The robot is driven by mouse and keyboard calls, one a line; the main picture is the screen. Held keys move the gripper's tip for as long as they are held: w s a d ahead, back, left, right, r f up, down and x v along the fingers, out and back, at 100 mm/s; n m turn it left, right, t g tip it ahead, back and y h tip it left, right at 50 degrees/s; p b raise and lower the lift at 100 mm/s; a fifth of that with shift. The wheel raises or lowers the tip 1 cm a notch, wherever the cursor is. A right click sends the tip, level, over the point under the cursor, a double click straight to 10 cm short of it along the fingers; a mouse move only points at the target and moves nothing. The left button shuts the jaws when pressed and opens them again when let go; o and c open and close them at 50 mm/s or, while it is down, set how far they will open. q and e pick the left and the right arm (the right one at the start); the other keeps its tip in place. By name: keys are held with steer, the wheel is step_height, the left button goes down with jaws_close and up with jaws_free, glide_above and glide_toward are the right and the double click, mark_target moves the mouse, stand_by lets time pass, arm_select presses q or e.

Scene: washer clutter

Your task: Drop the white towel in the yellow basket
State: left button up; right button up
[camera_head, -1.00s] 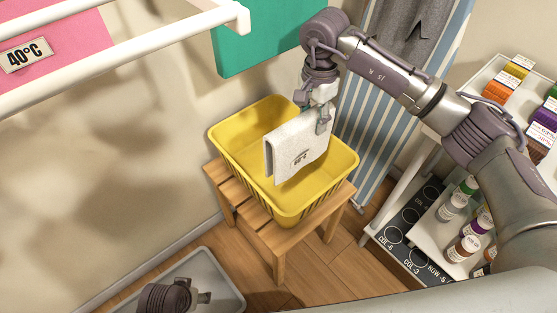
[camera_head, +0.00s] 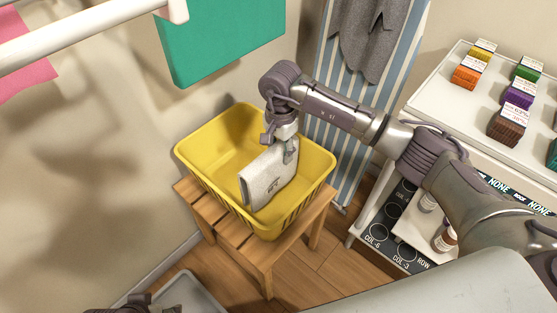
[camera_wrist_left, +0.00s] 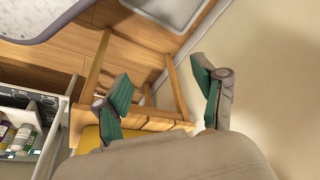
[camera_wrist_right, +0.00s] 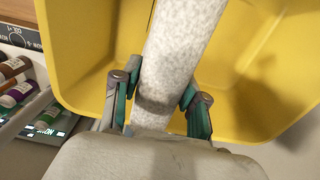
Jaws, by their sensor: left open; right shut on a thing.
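The white towel (camera_head: 268,178) is folded and hangs from my right gripper (camera_head: 290,143). Its lower part is inside the yellow basket (camera_head: 205,140), below the rim; I cannot tell whether it touches the bottom. In the right wrist view the towel (camera_wrist_right: 180,50) sits between the green-padded fingers of the right gripper (camera_wrist_right: 160,97), with the yellow basket (camera_wrist_right: 255,70) around it. My left gripper (camera_wrist_left: 165,95) is open and empty in the left wrist view. The left arm shows only at the bottom edge of the head view.
The basket stands on a wooden stool (camera_head: 265,255). A grey tray (camera_head: 190,292) is on the floor at lower left. A striped ironing board (camera_head: 365,110) with grey clothing stands behind. A white shelf (camera_head: 480,110) with colored stacks is at right. A green cloth (camera_head: 222,35) hangs above.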

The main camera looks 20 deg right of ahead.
step_height(320, 180, down, 3)
steer(key=shift+f, duration=0.2)
arm_select(q)
steer(key=shift+v, duration=0.85)
steer(key=shift+b, duration=0.3)
arm_select(e)
steer(key=shift+f, duration=0.2)
steer(key=o, duration=1.1)
arm_select(q)
steer(key=shift+f, duration=0.15)
arm_select(e)
steer(key=shift+o, duration=0.2)
steer(key=shift+r, duration=0.1)
steer(key=shift+r, duration=0.4)
arm_select(q)
steer(key=p+x, duration=0.2)
steer(key=x, duration=0.3)
steer(key=shift+f, duration=0.4)
arm_select(e)
step_height(320, 180, up, 12)
steer(key=shift+f, duration=0.25)
